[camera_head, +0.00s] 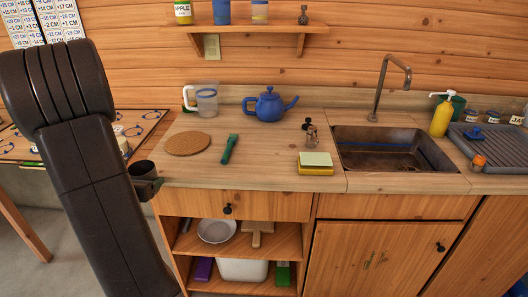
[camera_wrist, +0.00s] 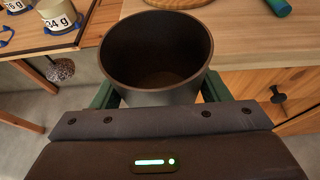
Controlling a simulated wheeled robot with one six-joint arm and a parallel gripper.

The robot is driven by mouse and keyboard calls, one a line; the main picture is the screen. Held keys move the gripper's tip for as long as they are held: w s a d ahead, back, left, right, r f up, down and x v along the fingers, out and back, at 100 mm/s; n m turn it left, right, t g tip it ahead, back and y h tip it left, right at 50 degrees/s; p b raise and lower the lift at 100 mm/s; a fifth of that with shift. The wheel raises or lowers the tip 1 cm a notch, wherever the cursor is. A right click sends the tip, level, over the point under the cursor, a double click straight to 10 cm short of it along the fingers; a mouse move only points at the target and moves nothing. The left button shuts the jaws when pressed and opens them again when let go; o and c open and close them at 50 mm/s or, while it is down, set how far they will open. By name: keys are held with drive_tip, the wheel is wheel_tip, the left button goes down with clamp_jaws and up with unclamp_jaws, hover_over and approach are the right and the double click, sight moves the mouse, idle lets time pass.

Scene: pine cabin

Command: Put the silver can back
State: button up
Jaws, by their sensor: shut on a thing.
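The silver can (camera_wrist: 157,82) looks dark grey here, open at the top and empty inside. My gripper (camera_wrist: 158,94) is shut on it, with one green finger at each side. In the head view the can (camera_head: 143,169) is held about upright near the counter's left front edge, beside my arm. In the wrist view it hangs over the gap between the counter and a left table (camera_head: 145,118). Blue ring marks show on that table, some of them bare. Most of my gripper is hidden by my arm in the head view.
The counter (camera_head: 275,145) holds a cork mat (camera_head: 187,143), green marker (camera_head: 229,149), glass jug (camera_head: 206,100), blue teapot (camera_head: 268,105) and sponge (camera_head: 315,163). The sink (camera_head: 385,150) is right. Labelled pale cans (camera_wrist: 60,14) stand on the left table. A wall shelf (camera_head: 245,28) is above.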

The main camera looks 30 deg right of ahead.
drive_tip(key=s+d+r+m+g+h, duration=0.5)
drive_tip(key=s+d+r+m+g, duration=0.2)
drive_tip(key=d+r+m+g, duration=0.1)
wheel_tip(320, 180, up, 3)
drive_tip(key=shift+s+d+r+m+g+h, duration=0.1)
drive_tip(key=shift+s+d+m+g+h, duration=0.3)
drive_tip(key=shift+d, duration=0.8)
drive_tip(key=shift+w, duration=0.15)
